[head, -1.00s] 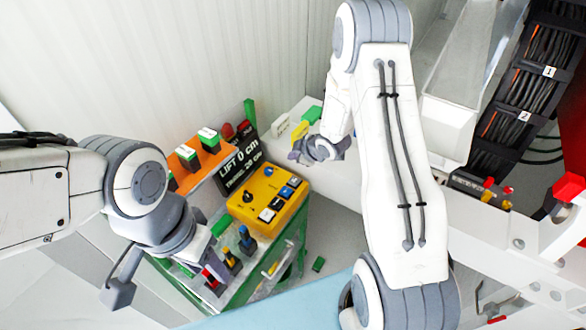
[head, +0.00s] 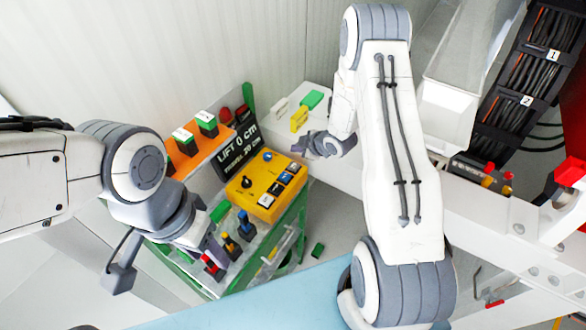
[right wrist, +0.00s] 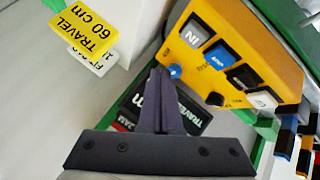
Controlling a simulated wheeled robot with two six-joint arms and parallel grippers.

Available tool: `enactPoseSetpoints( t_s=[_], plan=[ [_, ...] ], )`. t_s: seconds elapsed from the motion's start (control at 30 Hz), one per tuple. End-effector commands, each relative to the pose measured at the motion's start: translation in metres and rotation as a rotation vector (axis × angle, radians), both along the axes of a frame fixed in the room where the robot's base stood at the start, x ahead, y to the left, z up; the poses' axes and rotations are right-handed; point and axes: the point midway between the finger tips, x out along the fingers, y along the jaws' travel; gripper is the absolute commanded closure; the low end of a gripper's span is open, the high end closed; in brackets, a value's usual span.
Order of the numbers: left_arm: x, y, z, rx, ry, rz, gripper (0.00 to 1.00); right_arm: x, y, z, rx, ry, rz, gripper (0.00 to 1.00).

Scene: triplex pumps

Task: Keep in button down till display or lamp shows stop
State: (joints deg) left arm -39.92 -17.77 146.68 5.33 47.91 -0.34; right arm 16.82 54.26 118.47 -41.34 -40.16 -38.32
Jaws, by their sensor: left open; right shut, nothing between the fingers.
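The yellow control box (head: 252,197) stands on the green-framed stand, with a row of buttons along its right side. In the right wrist view, the white IN button (right wrist: 193,35) is at the row's upper left end, not covered. A round blue cap (right wrist: 174,71) sits beside the row. The dark display (head: 235,145) behind the box reads LIFT 0 cm and a TRAVEL line, seemingly 20 cm. My right gripper (head: 298,148) is shut and empty, just beyond the IN end and apart from it; its fingers (right wrist: 160,100) partly hide the display. My left gripper (head: 210,248) is open by the red-topped lever (head: 213,266).
Blue and yellow levers (head: 246,226) stand in front of the box. A yellow TRAVEL 60 cm card (right wrist: 88,35) stands on the white ledge (head: 325,178) near my right gripper. An orange panel (head: 205,146) with green-and-white blocks is at the back left.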

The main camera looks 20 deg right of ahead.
Motion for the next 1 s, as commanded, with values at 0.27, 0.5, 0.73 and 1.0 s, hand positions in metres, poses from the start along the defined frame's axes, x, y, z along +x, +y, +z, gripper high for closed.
enactPoseSetpoints(
  t_s=[0.27, 0.5, 0.73, 1.0],
  plan=[
    [0.0, 0.0, -0.036, 0.0, 0.0, -0.002, 0.5, 0.0, -0.001, -0.046, 0.0, 0.0, -0.002, 1.0],
    [0.0, 0.0, -0.044, 0.0, 0.0, -0.001, 0.5, 0.0, -0.001, -0.055, 0.0, -0.001, -0.002, 1.0],
    [0.0, 0.0, -0.043, 0.0, 0.0, -0.001, 0.5, 0.0, -0.001, -0.054, 0.0, 0.0, -0.002, 1.0],
    [0.0, 0.0, -0.043, 0.0, 0.0, -0.001, 0.5, 0.0, 0.0, -0.054, 0.0, 0.0, -0.002, 1.0]
  ],
)
